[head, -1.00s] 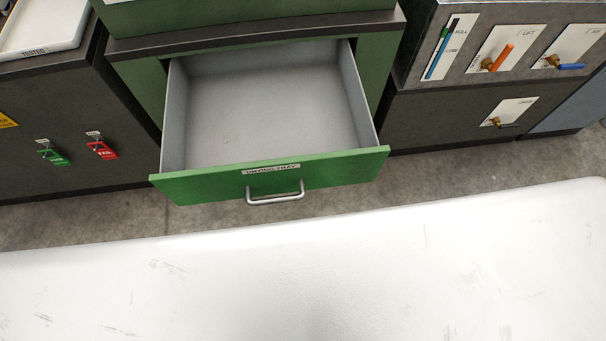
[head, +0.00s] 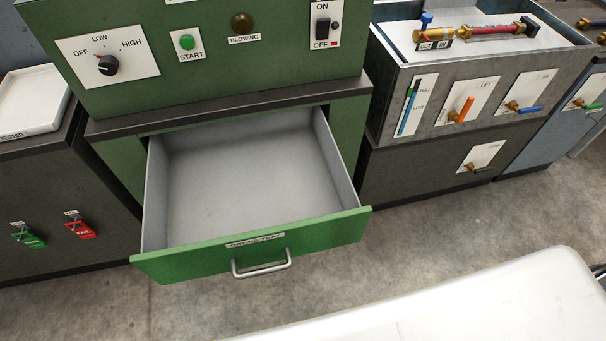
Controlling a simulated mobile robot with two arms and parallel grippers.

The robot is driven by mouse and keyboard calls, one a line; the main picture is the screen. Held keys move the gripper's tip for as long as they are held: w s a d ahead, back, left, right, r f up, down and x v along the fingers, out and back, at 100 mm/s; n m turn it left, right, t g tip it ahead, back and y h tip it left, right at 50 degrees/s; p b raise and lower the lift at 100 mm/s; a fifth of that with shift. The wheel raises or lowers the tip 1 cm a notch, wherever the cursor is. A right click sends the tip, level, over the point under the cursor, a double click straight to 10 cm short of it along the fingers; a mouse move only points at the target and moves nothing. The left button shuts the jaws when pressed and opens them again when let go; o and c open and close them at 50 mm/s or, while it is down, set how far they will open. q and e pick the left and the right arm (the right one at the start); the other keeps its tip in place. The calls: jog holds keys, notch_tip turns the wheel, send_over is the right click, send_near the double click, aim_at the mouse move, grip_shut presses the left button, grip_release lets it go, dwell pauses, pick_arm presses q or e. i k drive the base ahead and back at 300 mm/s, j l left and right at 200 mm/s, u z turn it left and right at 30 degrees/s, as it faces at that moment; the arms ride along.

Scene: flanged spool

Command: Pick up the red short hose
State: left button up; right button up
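A short red hose (head: 493,29) lies on the white top of the grey bench unit at the upper right. Its left end meets a brass fitting (head: 433,37) with a blue handle, beside labels reading OUT and IN. Its right end meets a dark block (head: 530,27). I cannot tell how firmly it is joined at either end. Neither of my grippers is in view.
An open, empty green drawer (head: 250,254) labelled as a drying tray juts out at the centre. The green cabinet above has a dial (head: 107,65) and switches. A white tray (head: 32,103) sits at left. My white base fills the lower right. Concrete floor lies between.

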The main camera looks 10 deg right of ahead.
aim_at(516, 28)
jog(key=z, duration=1.5)
jog(key=u, duration=0.2)
jog(key=i+l+u, duration=0.25)
jog(key=u, duration=0.15)
jog(key=i+l+u, duration=0.2)
jog(key=l+u, duration=0.2)
